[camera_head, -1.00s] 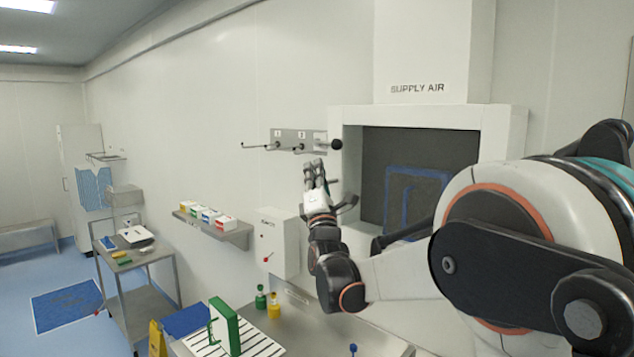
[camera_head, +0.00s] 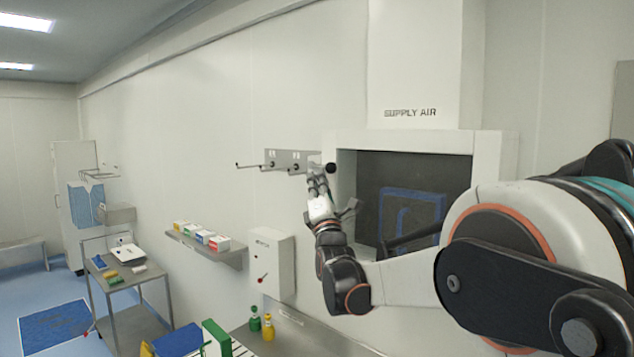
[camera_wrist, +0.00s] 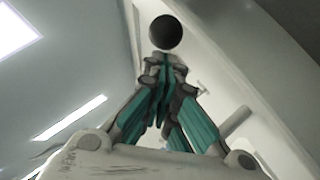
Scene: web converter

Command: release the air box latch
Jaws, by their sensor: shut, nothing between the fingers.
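The supply air box (camera_head: 418,142) is a white wall housing with a dark recess holding a blue rectangular outline. A black ball knob (camera_head: 331,169), which looks like the latch handle, stands at the box's upper left edge. In the wrist view the knob (camera_wrist: 166,32) shows just beyond the fingertips. My gripper (camera_head: 317,182) is shut and empty, its fingers pointing up, just below and left of the knob in the head view. In the wrist view my gripper (camera_wrist: 165,62) has its teal-padded fingers together. Whether they touch the knob I cannot tell.
A grey wall plate (camera_head: 290,160) with two black-tipped rods sits just left of the knob. Below are a white control box (camera_head: 272,262) with a red lever and a shelf (camera_head: 203,247) with small cartons. A steel cart (camera_head: 138,318) stands further left.

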